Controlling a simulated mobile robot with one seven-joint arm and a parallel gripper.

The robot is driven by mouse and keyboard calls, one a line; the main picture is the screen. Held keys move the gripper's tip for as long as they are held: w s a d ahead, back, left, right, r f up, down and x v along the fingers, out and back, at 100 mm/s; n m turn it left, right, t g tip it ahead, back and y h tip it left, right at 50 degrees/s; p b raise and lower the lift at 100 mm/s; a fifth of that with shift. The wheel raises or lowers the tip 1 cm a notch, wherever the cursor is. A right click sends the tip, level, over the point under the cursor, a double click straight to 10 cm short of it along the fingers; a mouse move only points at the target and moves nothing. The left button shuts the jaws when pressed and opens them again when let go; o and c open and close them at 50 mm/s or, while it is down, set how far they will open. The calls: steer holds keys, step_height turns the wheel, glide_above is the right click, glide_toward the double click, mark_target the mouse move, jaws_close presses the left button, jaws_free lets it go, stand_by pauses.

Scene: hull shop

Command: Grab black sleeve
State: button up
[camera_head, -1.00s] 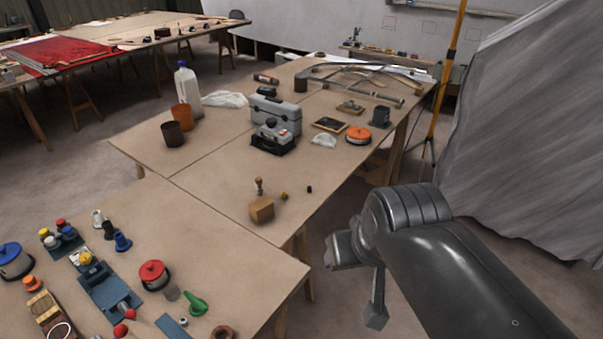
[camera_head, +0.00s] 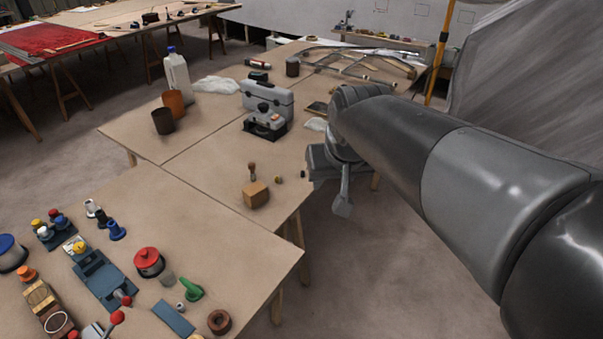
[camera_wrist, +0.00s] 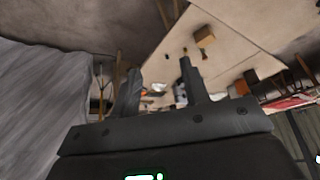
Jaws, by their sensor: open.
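A black peg-like piece (camera_head: 103,217) stands on the near table among coloured parts. A yellow pole (camera_head: 437,65) and grey sheeting (camera_head: 520,75) are at the right.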

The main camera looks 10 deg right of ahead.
steer(key=w+f, duration=0.2)
steer(key=w, duration=1.1)
steer(key=g, duration=0.1)
glide_above(303, 172)
steer(key=s, duration=0.5)
step_height(303, 172, down, 21)
steer(key=shift+m, duration=0.4)
steer(key=x, duration=1.1)
steer(key=shift+w+a+f, duration=0.1)
steer(key=shift+w+f, duration=0.15)
steer(key=shift+w, duration=0.05)
steer(key=shift+c, duration=0.3)
jaws_close()
